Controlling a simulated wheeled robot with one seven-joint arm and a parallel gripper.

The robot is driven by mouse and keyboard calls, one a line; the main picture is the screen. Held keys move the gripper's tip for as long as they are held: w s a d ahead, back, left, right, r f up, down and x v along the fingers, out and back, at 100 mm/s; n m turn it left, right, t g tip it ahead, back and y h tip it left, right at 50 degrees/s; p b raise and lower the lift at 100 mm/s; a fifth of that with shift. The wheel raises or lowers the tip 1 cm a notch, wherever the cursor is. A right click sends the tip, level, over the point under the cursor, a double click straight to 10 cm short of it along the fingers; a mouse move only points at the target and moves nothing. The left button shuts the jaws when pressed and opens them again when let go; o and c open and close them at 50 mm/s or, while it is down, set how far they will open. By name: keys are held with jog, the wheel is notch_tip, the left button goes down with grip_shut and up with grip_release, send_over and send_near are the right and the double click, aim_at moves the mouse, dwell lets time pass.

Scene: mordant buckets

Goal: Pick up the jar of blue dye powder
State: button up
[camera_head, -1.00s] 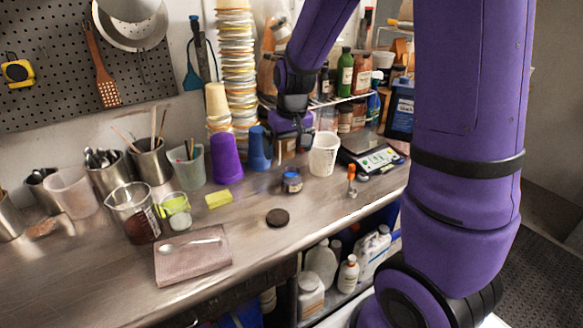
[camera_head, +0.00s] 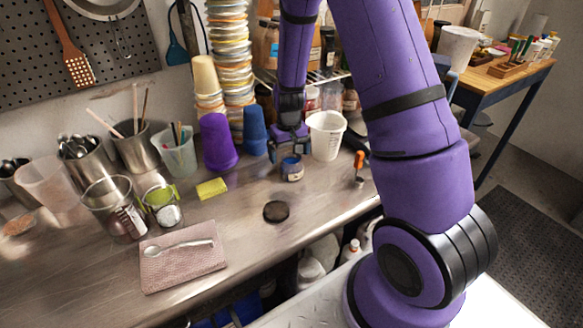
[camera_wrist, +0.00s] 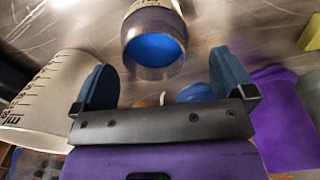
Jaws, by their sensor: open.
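The jar of blue dye powder (camera_head: 292,169) stands open on the steel bench, small and clear with a label. In the wrist view the jar (camera_wrist: 154,47) shows its blue powder through the round mouth, ahead of and between the fingers. My gripper (camera_head: 290,150) is just behind and above the jar in the head view. In the wrist view my gripper (camera_wrist: 158,85) is open, with a blue finger pad on each side and nothing held. The fingers look apart from the jar; the exact gap is hard to tell.
A white measuring beaker (camera_head: 326,136) stands close right of the jar. Purple (camera_head: 218,142) and blue (camera_head: 254,131) cups stand left of it. A dark lid (camera_head: 276,211) lies in front, and an orange-handled tool (camera_head: 359,166) is to the right. Bench between lid and jar is clear.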

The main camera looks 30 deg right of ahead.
jog(key=shift+s+d+f, duration=0.1)
jog(key=shift+d+f, duration=0.05)
jog(key=shift+f, duration=1.25)
jog(key=shift+d+f, duration=0.1)
jog(key=shift+f, duration=1.25)
jog(key=shift+c, duration=0.5)
jog(key=c, duration=0.8)
jog(key=shift+r, duration=0.2)
